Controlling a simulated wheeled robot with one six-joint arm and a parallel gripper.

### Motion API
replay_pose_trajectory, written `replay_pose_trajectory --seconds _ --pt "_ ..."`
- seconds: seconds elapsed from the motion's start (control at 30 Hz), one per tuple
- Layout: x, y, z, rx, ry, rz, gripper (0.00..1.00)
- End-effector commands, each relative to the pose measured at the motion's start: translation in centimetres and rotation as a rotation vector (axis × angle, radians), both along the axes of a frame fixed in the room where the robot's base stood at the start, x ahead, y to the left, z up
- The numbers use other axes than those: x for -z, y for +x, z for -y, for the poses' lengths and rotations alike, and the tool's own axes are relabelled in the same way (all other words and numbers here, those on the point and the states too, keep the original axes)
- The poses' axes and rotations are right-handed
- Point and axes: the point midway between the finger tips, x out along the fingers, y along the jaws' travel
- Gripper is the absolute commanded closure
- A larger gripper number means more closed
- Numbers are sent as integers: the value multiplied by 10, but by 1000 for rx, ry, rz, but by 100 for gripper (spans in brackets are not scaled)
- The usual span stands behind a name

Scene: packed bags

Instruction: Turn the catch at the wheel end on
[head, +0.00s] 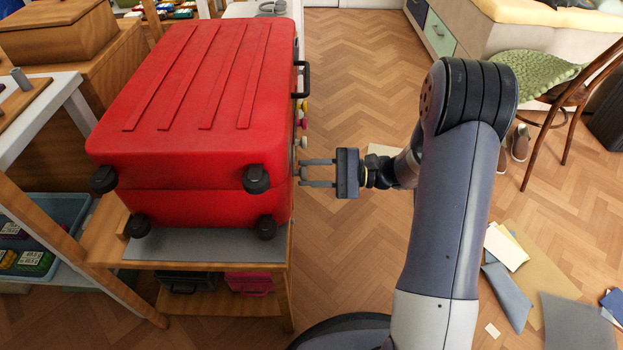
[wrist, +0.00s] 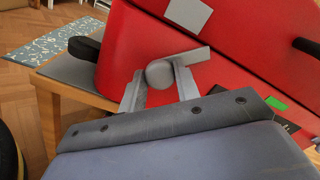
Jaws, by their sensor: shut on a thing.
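The red suitcase (head: 200,90) lies flat on a wooden stand, its wheels toward me in the head view. In the wrist view, the grey catch at the wheel end (wrist: 190,57) has a round hub and a flat lever. The lever points up and right, near the seam, below a pale square plate (wrist: 188,14) on the upper shell. My gripper (head: 304,173) is at the suitcase's right side near the wheel end. In the wrist view its two fingers (wrist: 160,85) are shut on the catch's hub, partly covering it.
A black handle (head: 302,79) and small coloured knobs (head: 303,113) stick out farther along the same side. A black wheel (wrist: 86,47) is beside the catch. The stand (head: 210,264) has a lower shelf with bags. The floor (head: 345,95) right of the suitcase is open.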

Motion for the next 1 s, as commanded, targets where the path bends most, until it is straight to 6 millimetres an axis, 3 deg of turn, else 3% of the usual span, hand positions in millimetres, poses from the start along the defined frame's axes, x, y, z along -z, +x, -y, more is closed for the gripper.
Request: replay_pose_trajectory --seconds 0.6,1.0 --pt "5 0 0 -1 -20 567 92" --pt "3 0 0 -2 -27 781 92"
